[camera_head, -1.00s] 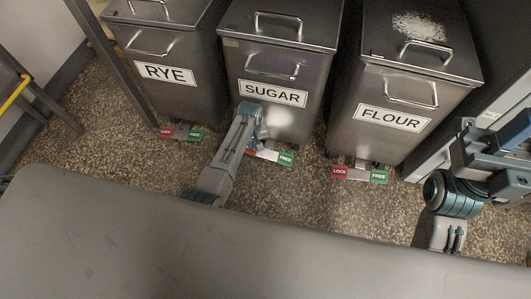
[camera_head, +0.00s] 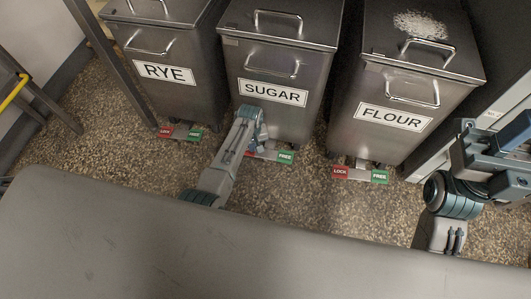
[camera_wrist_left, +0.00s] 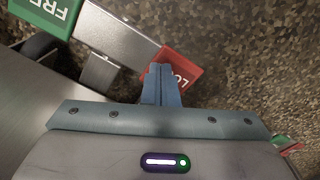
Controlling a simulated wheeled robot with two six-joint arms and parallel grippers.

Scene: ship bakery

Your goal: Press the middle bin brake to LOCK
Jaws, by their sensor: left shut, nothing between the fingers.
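The middle bin (camera_head: 277,75) is steel and labelled SUGAR. Its brake pedal (camera_head: 267,154) sits low at its front, with a red LOCK end at left and a green FREE end (camera_head: 286,156) at right. My left gripper (camera_head: 254,147) is at the red end and partly hides it. In the left wrist view, the shut, empty fingertips (camera_wrist_left: 161,72) overlap the edge of the red LOCK end (camera_wrist_left: 180,68) and cover part of its lettering. I cannot tell whether they touch it. The green FREE end (camera_wrist_left: 42,14) is at top left there. My right gripper's fingers are not visible.
The RYE bin (camera_head: 166,70) stands left and the FLOUR bin (camera_head: 400,115) right, each with its own red-and-green pedal (camera_head: 181,133) (camera_head: 360,174). A metal post (camera_head: 112,65) stands by the RYE bin. Speckled floor (camera_head: 300,195) is clear in front.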

